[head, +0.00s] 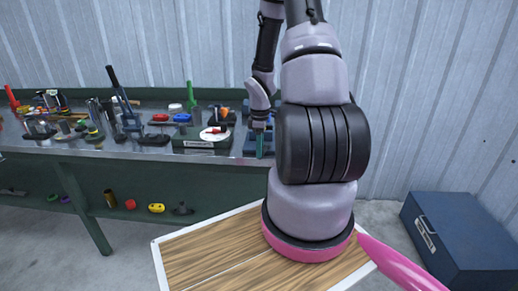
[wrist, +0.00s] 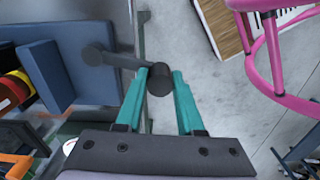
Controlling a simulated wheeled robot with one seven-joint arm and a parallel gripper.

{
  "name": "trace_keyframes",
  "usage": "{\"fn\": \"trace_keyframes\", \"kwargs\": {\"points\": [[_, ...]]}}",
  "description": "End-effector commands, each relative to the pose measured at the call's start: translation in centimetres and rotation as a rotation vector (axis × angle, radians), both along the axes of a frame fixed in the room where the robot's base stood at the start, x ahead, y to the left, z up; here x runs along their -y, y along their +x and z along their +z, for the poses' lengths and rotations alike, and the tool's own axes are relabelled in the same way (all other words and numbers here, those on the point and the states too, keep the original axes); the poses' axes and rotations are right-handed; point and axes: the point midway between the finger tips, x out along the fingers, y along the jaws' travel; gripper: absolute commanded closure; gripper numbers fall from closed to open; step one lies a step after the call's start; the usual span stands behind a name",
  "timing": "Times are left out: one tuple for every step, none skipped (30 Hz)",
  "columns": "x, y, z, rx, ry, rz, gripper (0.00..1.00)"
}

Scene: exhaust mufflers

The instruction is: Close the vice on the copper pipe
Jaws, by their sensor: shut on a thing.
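The vice (wrist: 92,88) is a blue-grey body at the left of the wrist view, with a raised blue block (wrist: 45,74) on it. A dark grey crank (wrist: 122,61) reaches from the vice to a round dark handle (wrist: 150,88). My gripper (wrist: 161,76) has teal fingers shut on this handle, one on each side. In the head view my gripper (head: 260,148) is at the bench's front edge, and the vice shows only partly behind it. I cannot make out the copper pipe in either view.
The bench (head: 90,146) carries many tools left of my gripper, including a dark green case (head: 205,142) close by. A blue chest (head: 465,240) is on the floor at right. A pink frame (wrist: 275,55) shows in the wrist view.

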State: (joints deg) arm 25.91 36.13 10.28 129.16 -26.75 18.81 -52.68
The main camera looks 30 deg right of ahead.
Motion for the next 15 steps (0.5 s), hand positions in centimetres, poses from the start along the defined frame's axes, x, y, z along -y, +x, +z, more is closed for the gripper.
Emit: {"fn": "trace_keyframes", "kwargs": {"points": [[0.07,-0.08,0.00,-0.001,0.000,-0.002,1.00],[0.08,-0.08,0.00,-0.001,0.000,-0.002,1.00],[0.08,-0.08,0.00,-0.001,0.000,-0.002,1.00],[0.08,-0.08,0.00,-0.001,0.000,-0.003,1.00],[0.08,-0.08,0.00,-0.002,-0.001,-0.003,1.00],[0.08,-0.08,0.00,-0.002,-0.001,-0.003,1.00],[0.08,-0.08,0.00,-0.002,-0.001,-0.003,1.00],[0.09,-0.07,0.00,-0.002,-0.001,-0.004,1.00],[0.09,-0.07,0.00,-0.002,-0.001,-0.004,0.48],[0.09,-0.07,0.00,-0.001,0.000,-0.004,0.36],[0.08,-0.06,0.00,-0.001,0.000,-0.004,0.33],[0.07,-0.06,0.00,-0.001,0.000,-0.004,0.33],[0.06,-0.05,0.00,-0.001,0.000,-0.004,0.33],[0.06,-0.05,0.00,-0.001,-0.001,-0.003,0.33],[0.05,-0.04,0.00,-0.001,-0.001,-0.003,0.33]]}}
